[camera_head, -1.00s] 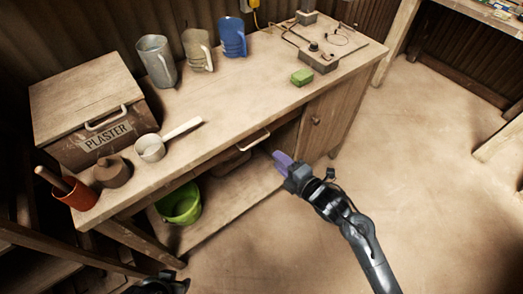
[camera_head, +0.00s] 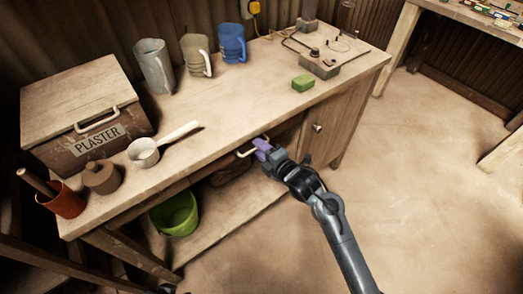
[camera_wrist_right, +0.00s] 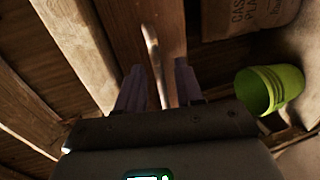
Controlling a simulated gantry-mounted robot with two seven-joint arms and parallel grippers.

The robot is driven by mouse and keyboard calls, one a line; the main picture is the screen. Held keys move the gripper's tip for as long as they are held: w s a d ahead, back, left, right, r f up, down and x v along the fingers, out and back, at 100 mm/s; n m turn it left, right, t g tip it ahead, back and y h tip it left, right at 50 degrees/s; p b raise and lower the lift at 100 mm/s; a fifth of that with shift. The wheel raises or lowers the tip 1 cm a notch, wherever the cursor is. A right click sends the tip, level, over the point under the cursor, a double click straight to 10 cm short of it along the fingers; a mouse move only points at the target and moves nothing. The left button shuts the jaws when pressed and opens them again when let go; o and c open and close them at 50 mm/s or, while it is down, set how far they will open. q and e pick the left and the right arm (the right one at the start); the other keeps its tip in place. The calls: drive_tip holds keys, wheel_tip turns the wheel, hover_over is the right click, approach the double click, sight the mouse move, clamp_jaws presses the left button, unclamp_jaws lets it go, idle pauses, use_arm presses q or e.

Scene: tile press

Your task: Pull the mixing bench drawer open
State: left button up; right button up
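The mixing bench (camera_head: 235,105) has a drawer in its front, just under the top; the drawer looks shut. Its pale bar handle (camera_head: 244,154) shows at the left of my right gripper (camera_head: 262,149), whose purple fingers are at the handle. In the right wrist view the handle (camera_wrist_right: 153,52) runs between the two fingers of the right gripper (camera_wrist_right: 159,86), with a gap on each side, so the gripper is open around it. My left gripper's fingers are not visible; only a small dark part shows at the bottom edge of the head view.
Below the drawer is an open shelf with a green bucket (camera_head: 176,214). A cupboard door with a knob (camera_head: 318,128) is to the right. On top are a plaster box (camera_head: 95,140), a ladle (camera_head: 144,152), jugs and a green block (camera_head: 303,83). Floor in front is clear.

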drive_tip(key=shift+c, duration=0.4)
clamp_jaws()
idle(1.1)
